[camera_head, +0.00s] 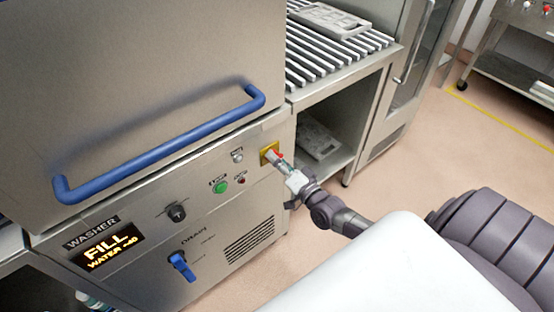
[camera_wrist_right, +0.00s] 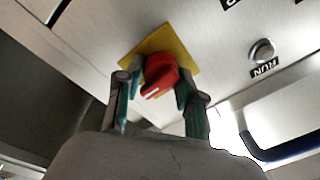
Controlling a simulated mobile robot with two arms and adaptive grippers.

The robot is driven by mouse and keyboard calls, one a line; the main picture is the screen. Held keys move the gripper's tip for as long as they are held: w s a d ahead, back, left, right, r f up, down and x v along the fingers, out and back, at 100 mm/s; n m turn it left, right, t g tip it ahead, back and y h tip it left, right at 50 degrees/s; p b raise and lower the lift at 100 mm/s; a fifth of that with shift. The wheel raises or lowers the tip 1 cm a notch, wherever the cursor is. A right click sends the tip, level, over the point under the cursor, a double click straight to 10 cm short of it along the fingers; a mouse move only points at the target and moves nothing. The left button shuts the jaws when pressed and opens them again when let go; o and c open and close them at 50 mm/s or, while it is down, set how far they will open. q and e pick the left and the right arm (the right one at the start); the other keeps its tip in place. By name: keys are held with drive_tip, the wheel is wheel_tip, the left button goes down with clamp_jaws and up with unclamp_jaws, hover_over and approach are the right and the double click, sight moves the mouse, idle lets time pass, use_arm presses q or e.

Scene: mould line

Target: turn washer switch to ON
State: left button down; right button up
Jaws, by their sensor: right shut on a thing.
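The washer's switch is a red knob (camera_wrist_right: 160,72) on a yellow plate (camera_wrist_right: 172,42) in the right wrist view. In the head view the yellow plate (camera_head: 265,156) is at the right end of the washer's front panel. My right gripper (camera_head: 284,165) reaches it from the right and partly hides the knob. In the wrist view its two fingers stand on either side of the red knob and are shut on it. A white mark on the knob points toward the lower left of that view. My left gripper is not in view.
The panel holds a lit display (camera_head: 110,250) reading FILL and WATER, a black dial (camera_head: 176,212), a green button (camera_head: 221,187) and a blue drain lever (camera_head: 183,267). A blue handle (camera_head: 160,152) juts out above.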

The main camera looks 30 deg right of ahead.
drive_tip(key=shift+m, duration=0.4)
drive_tip(key=o, duration=1.2)
drive_tip(key=shift+c, duration=0.2)
drive_tip(key=shift+s, duration=0.1)
drive_tip(key=s+d+f, duration=0.1)
drive_tip(key=s, duration=1)
drive_tip(key=shift+s, duration=0.4)
